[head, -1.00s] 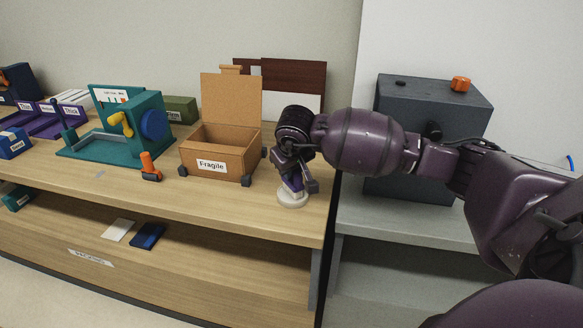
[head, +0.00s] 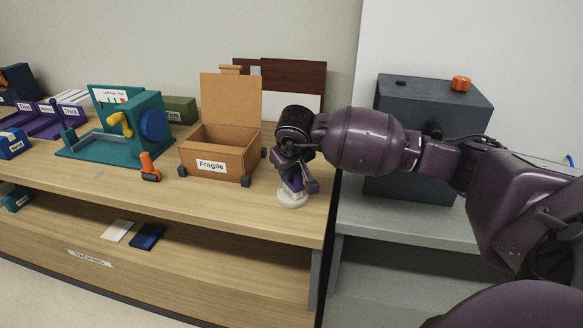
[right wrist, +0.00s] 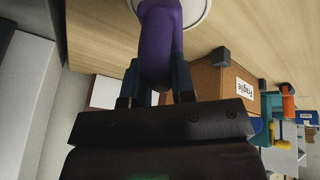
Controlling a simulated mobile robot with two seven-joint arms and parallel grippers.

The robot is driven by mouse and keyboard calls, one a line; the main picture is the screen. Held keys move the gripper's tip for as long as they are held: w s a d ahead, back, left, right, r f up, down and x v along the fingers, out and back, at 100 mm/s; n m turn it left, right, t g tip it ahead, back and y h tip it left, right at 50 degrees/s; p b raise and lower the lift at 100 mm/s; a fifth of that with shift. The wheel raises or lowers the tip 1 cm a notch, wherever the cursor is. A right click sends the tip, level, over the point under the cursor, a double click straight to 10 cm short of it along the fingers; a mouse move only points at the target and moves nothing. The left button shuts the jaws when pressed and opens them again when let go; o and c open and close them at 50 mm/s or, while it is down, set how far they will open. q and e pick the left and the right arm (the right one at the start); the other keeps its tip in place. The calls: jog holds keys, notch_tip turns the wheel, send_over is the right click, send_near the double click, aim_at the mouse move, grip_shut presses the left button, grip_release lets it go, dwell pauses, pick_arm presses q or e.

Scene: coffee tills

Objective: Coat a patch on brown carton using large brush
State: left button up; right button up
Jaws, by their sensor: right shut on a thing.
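The brown carton (head: 230,160) stands on the wooden counter with its lid raised and a white "Fragile" label on its front. It also shows in the right wrist view (right wrist: 207,87). My right gripper (head: 296,184) is to the right of the carton, apart from it, pointing down near the counter's right end. It is shut on the purple handle of what looks like the large brush (right wrist: 158,45). A round white base (head: 293,199) shows below the handle, at the counter top. The brush's bristles cannot be made out. My left gripper is not in view.
Dark corner blocks (head: 246,181) sit at the carton's foot. An orange-handled tool (head: 150,168) and a teal machine (head: 110,143) stand to its left. A dark grey box (head: 428,95) stands on the grey counter at right. The wooden counter's front strip is mostly clear.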

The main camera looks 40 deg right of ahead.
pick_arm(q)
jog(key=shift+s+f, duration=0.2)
pick_arm(e)
jog(key=shift+s+f, duration=0.1)
jog(key=shift+f, duration=0.15)
jog(key=shift+r+p, duration=0.65)
jog(key=shift+r, duration=1.65)
jog(key=shift+r+p, duration=0.35)
jog(key=shift+r, duration=1.05)
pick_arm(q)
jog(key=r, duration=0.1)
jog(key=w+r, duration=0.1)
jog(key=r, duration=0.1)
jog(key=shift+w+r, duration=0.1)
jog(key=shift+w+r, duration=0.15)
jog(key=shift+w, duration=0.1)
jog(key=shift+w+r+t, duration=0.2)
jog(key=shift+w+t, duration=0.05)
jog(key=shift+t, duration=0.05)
